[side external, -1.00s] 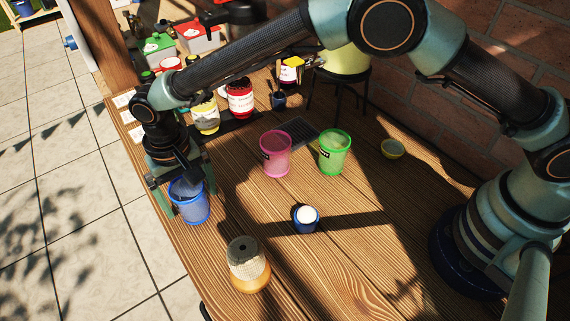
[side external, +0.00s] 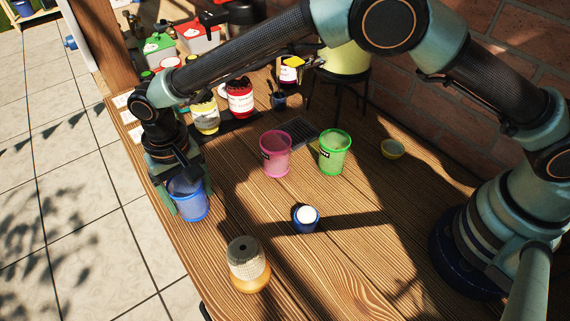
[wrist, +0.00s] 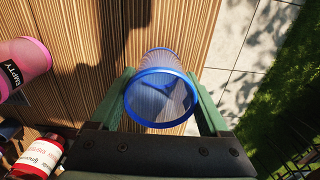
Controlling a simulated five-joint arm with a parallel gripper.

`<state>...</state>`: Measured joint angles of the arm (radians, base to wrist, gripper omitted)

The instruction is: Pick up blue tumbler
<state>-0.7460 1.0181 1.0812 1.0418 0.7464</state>
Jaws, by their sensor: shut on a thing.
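The blue tumbler (side external: 191,203) is near the table's left edge in the side view, upright as far as I can tell. My gripper (side external: 184,190) is over it from above, with its fingers on either side. In the wrist view, the tumbler's blue rim and see-through wall (wrist: 160,98) lie between the two green fingers of my gripper (wrist: 161,100). The gripper is shut on the tumbler. Whether its base touches the table is hard to tell.
A pink tumbler (side external: 276,155) and a green tumbler (side external: 334,153) stand mid-table. A small blue cup with a white ball (side external: 307,216) and an amber jar (side external: 247,265) stand nearer the front. Labelled jars (side external: 240,98) stand behind. The table's left edge is close to the gripper.

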